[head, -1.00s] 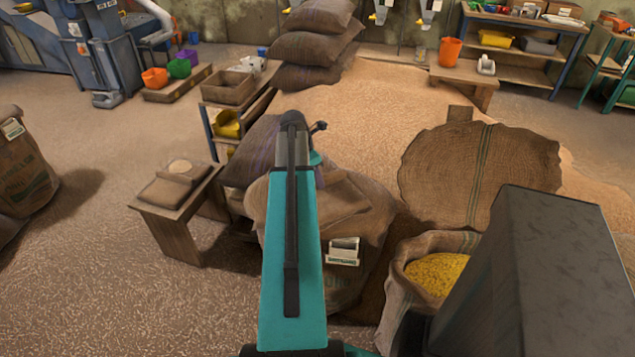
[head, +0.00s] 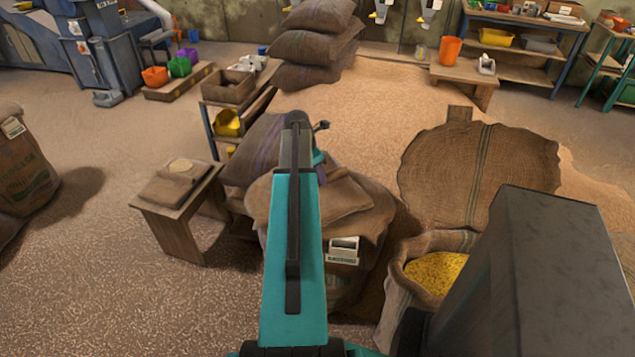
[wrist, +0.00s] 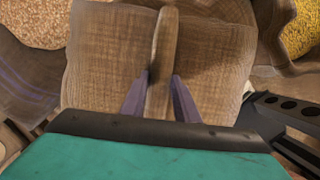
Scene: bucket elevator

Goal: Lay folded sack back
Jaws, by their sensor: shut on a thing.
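A folded brown sack (head: 345,193) lies on top of a full, standing sack (head: 375,235) with a white label, in the middle of the head view. In the wrist view the folded sack (wrist: 95,75) fills the centre, with a raised ridge of cloth running up its middle. My gripper (wrist: 161,82) has its two purple-grey fingers on either side of this ridge, shut on it. I cannot tell whether the folded sack is lifted or still touches the sack below.
A small wooden table (head: 150,212) at left holds another folded sack (head: 173,183). An open sack of yellow grain (head: 393,300) stands close at right. A round sack mat (head: 440,175) lies beyond it on spilled grain. Stacked full sacks (head: 310,45) stand at the back.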

